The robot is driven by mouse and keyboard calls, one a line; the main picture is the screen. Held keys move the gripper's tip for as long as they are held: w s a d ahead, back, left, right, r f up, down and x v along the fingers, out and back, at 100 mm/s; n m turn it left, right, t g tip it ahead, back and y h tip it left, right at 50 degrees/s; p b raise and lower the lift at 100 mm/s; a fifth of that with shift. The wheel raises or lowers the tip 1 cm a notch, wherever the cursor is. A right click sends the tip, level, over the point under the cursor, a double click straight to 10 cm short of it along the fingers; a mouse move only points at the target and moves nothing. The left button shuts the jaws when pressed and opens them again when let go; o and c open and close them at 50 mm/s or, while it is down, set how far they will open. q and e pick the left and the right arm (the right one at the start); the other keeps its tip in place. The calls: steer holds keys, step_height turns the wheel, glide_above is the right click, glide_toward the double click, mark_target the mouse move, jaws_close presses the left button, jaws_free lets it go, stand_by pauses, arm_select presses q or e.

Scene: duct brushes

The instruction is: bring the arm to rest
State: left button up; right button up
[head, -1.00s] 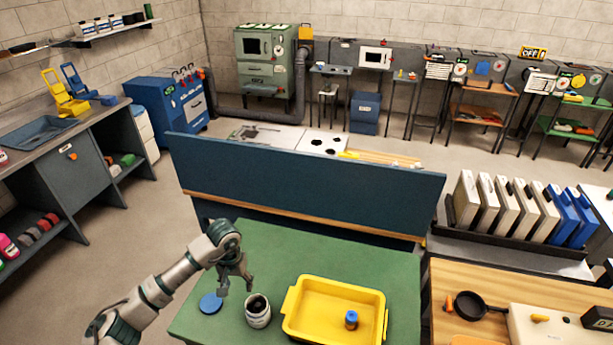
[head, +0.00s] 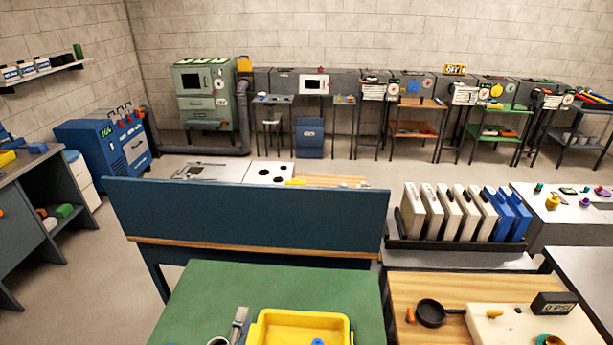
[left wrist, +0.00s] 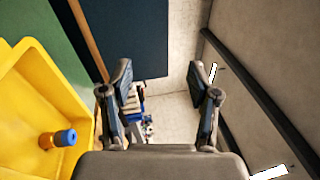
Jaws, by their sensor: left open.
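A blue-and-orange cylinder (left wrist: 58,139) is inside the tray. My right gripper is in neither view.
The green table (head: 225,285) is bare behind the tray. A dark blue panel (head: 250,218) stands behind the table. A wooden table with a black pan (head: 431,312) is at the right.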

arm_select(q)
steer(key=s+a+f+n+g+y, duration=0.3)
steer(key=s+f+n+g, duration=0.15)
steer(key=f+n, duration=0.3)
steer(key=s+a+f+n+g+y, duration=0.2)
steer(key=s+a+f+n+g, duration=0.3)
steer(key=f, duration=0.4)
steer(key=s+d+f+n+g, duration=0.1)
steer(key=s+f+n+g, duration=0.15)
steer(key=s, duration=0.35)
steer(key=s+d+f+n+g+h, duration=0.1)
steer(key=s+f+n+g, duration=0.15)
steer(key=s, duration=0.25)
steer(key=s+d+f+n+g, duration=0.1)
steer(key=s+f+n+g, duration=0.15)
steer(key=s, duration=0.35)
step_height(320, 180, down, 25)
steer(key=s+m, duration=0.1)
steer(key=s, duration=0.1)
steer(key=s+a+f+g, duration=0.1)
steer(key=s+a+f, duration=0.2)
steer(key=s+f, duration=1.3)
steer(key=shift+f+g, duration=0.3)
steer(key=shift+f, duration=0.15)
steer(key=shift+s, duration=0.1)
